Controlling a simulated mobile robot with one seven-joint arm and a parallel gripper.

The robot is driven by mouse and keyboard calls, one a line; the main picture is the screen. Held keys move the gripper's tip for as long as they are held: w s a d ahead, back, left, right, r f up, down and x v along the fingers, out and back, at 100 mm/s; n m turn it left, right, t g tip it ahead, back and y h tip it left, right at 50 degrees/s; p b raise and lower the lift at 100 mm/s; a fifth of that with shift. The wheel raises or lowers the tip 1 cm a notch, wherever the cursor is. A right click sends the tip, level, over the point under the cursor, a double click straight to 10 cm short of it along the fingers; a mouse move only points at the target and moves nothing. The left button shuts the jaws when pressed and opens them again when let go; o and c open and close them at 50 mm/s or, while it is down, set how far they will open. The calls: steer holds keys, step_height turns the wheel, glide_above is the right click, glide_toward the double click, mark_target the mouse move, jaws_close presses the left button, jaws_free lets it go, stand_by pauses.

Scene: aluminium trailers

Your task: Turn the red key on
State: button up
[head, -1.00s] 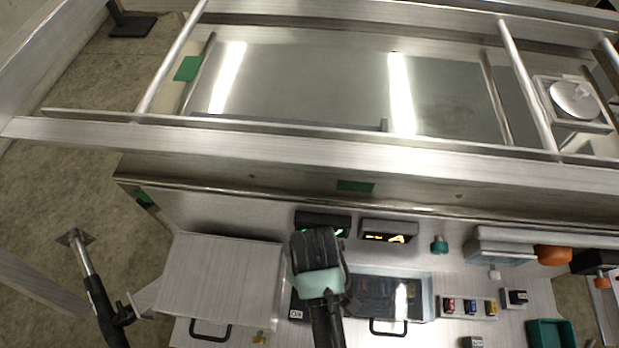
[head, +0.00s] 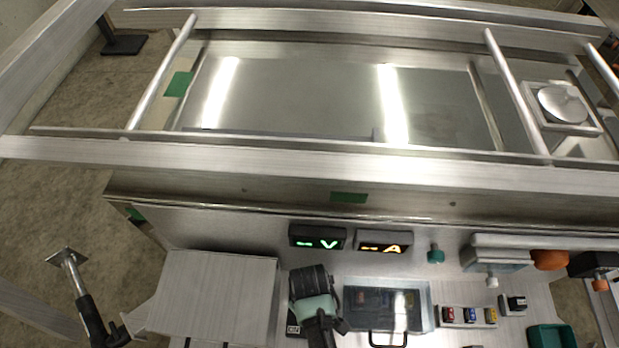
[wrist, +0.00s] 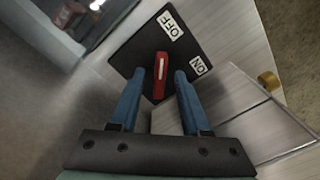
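The red key (wrist: 160,76) with a white stripe stands on a black switch plate (wrist: 150,45) in the wrist view. The OFF label (wrist: 170,24) is above it and the ON label (wrist: 198,66) is to its right. The key's stripe runs up the picture, roughly towards OFF. My gripper (wrist: 160,74) is open, its two blue fingers on either side of the key with a gap on both sides. In the head view, my wrist hides the key and most of the switch plate (head: 293,329).
A brushed metal box lid (head: 215,295) is left of the switch plate. A clear-lidded case (head: 418,300) with a black handle is to the right. Displays marked V (head: 318,237) and A (head: 384,242) are behind. In the wrist view, a brass-coloured knob (wrist: 268,80) shows at right.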

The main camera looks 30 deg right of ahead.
jaws_close()
steer(key=shift+r+m+p, duration=0.1)
steer(key=shift+m+p, duration=0.2)
steer(key=shift+m, duration=0.1)
steer(key=m+p, duration=0.1)
steer(key=m, duration=0.2)
steer(key=m+p, duration=0.2)
steer(key=m, duration=0.3)
steer(key=m+p, duration=0.1)
steer(key=m, duration=0.4)
steer(key=shift+m+p, duration=0.65)
steer(key=shift+m, duration=1.35)
steer(key=shift+o, duration=0.4)
jaws_free()
